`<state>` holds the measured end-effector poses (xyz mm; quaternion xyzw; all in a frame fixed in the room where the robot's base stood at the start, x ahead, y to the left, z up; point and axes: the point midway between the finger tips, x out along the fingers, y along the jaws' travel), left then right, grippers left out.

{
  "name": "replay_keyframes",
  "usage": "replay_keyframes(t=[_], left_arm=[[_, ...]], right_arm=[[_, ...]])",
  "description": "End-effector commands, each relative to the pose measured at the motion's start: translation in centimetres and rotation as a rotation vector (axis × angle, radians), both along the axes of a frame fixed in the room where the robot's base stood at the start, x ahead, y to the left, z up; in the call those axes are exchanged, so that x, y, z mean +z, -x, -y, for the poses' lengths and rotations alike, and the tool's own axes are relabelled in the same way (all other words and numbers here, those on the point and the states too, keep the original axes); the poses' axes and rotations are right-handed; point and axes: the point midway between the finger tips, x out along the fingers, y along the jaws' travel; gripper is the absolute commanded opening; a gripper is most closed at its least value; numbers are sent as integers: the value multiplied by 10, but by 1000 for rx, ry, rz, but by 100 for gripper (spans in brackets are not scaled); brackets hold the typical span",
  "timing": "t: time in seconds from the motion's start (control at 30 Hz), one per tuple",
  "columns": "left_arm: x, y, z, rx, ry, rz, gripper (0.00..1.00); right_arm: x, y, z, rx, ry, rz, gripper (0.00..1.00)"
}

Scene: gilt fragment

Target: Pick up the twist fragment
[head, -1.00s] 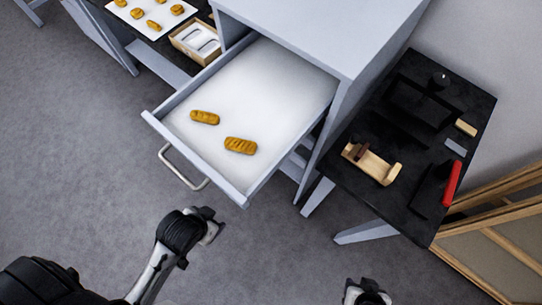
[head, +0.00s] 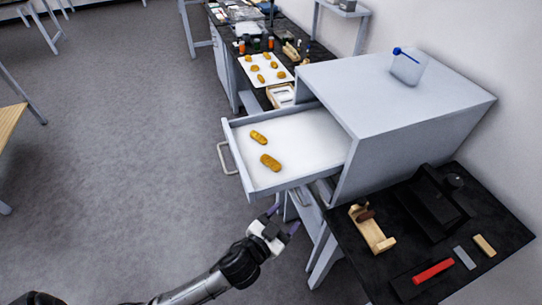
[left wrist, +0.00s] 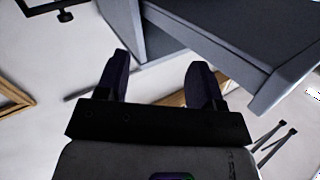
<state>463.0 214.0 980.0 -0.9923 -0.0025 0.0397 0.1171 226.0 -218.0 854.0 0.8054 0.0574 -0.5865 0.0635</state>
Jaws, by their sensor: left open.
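Two gilt fragments lie apart on the white floor of the open drawer (head: 318,122): one farther back (head: 259,137) and one nearer (head: 270,162). Both look like short golden ridged rolls; I cannot tell for certain which is the twist. My left gripper (head: 285,217) is open and empty, outside the drawer near its front corner and apart from both fragments. In the left wrist view its two dark fingers (left wrist: 160,78) are spread with nothing between them, and no fragment shows there. My right gripper is not in view.
A white tray (head: 266,70) of several golden pieces lies behind. A black table (head: 445,255) at right holds a wooden cradle (head: 372,232) and a red bar (head: 433,271).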

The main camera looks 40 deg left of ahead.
Motion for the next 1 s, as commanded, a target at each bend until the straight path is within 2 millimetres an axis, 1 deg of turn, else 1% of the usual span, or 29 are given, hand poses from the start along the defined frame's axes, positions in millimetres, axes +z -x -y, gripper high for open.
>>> replay_keyframes(t=[0.03,0.1,0.17,0.2,0.27,0.3,0.33,0.43,0.5,0.57,0.67,0.77,0.8,0.83,0.87,0.9,1.0], left_arm=[[37,-20,11,-77,-33,131,62],[72,-37,30,-208,-76,288,62],[98,-47,48,-340,-124,396,62],[111,-53,60,-435,-162,454,62],[127,-58,78,-586,-226,514,62],[133,-61,88,-690,-275,534,62],[136,-63,94,-768,-314,540,62],[136,-69,105,-1021,-459,489,62],[130,-76,102,-1175,-565,393,62],[122,-82,92,-1279,-656,280,62],[112,-94,62,-1397,-789,45,62],[110,-107,17,-1441,-904,-239,62],[111,-111,-4,-1438,-941,-358,62],[113,-114,-20,-1429,-965,-448,62],[116,-116,-35,-1416,-985,-534,62],[120,-119,-55,-1391,-1003,-642,62],[133,-121,-99,-1313,-1032,-875,62]], right_arm=[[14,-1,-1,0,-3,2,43],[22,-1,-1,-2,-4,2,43],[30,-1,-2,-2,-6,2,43],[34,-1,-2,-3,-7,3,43],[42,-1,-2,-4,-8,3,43],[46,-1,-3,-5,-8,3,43],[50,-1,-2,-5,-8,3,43],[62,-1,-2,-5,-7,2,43],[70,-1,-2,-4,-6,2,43],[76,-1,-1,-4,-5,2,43],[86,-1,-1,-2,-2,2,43],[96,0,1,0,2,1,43],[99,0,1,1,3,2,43],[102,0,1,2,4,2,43],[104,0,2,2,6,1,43],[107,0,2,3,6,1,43],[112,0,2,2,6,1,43]])
